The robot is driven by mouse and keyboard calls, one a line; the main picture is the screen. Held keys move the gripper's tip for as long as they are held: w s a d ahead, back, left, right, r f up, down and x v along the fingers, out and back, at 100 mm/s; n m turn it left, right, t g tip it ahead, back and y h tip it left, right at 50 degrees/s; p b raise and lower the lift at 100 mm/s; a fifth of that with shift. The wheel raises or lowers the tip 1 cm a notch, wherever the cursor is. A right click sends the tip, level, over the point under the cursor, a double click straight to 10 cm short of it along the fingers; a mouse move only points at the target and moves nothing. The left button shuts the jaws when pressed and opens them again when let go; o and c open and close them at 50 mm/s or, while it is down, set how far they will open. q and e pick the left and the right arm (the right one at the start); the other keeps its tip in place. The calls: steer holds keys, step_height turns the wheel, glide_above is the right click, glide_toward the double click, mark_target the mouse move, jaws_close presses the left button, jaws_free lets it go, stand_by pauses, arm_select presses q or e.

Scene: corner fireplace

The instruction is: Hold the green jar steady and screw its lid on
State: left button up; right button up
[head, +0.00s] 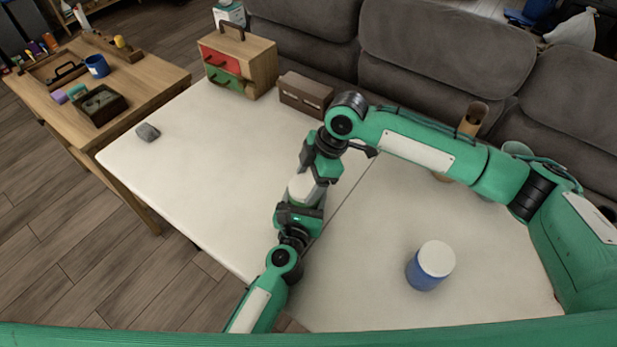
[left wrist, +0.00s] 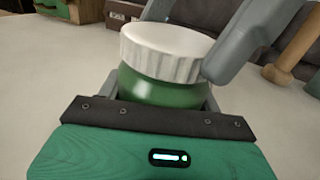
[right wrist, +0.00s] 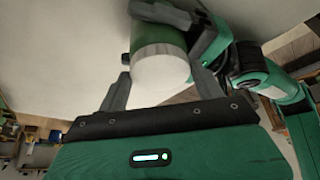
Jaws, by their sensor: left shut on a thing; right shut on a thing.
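In the head view the lid (head: 300,188) shows between my two grippers, and the jar body is mostly hidden. My left gripper (head: 301,204) is shut around the jar body from the front. My right gripper (head: 313,178) comes from behind and above, its fingers on either side of the lid. In the right wrist view the lid (right wrist: 160,75) lies between those fingers, with the green jar (right wrist: 158,38) beyond. The thread is hidden.
A blue jar with a white lid (head: 430,268) stands on the right of the table. A drawer box (head: 238,62), a brown box (head: 305,95) and a grey lump (head: 148,132) stand farther back. The table's left middle is clear.

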steer(key=m, duration=0.1)
steer(key=m+t, duration=0.1)
steer(key=m, duration=0.2)
steer(key=shift+s+t, duration=0.25)
steer(key=shift+t, duration=0.05)
steer(key=m, duration=0.2)
steer(key=m+t, duration=0.1)
steer(key=m, duration=0.1)
steer(key=shift+s+a, duration=0.1)
steer(key=shift+s, duration=0.1)
steer(key=m+t, duration=0.1)
steer(key=m, duration=0.1)
steer(key=m+h, duration=0.1)
steer(key=m, duration=0.1)
steer(key=shift+s+a+m+t, duration=0.1)
steer(key=shift+a+m+t, duration=0.05)
steer(key=shift+m+t, duration=0.2)
steer(key=m+t+h, duration=0.1)
steer(key=m, duration=0.2)
steer(key=o, duration=0.9)
steer(key=shift+o, duration=0.2)
steer(key=shift+r, duration=0.1)
steer(key=shift+r, duration=2.2)
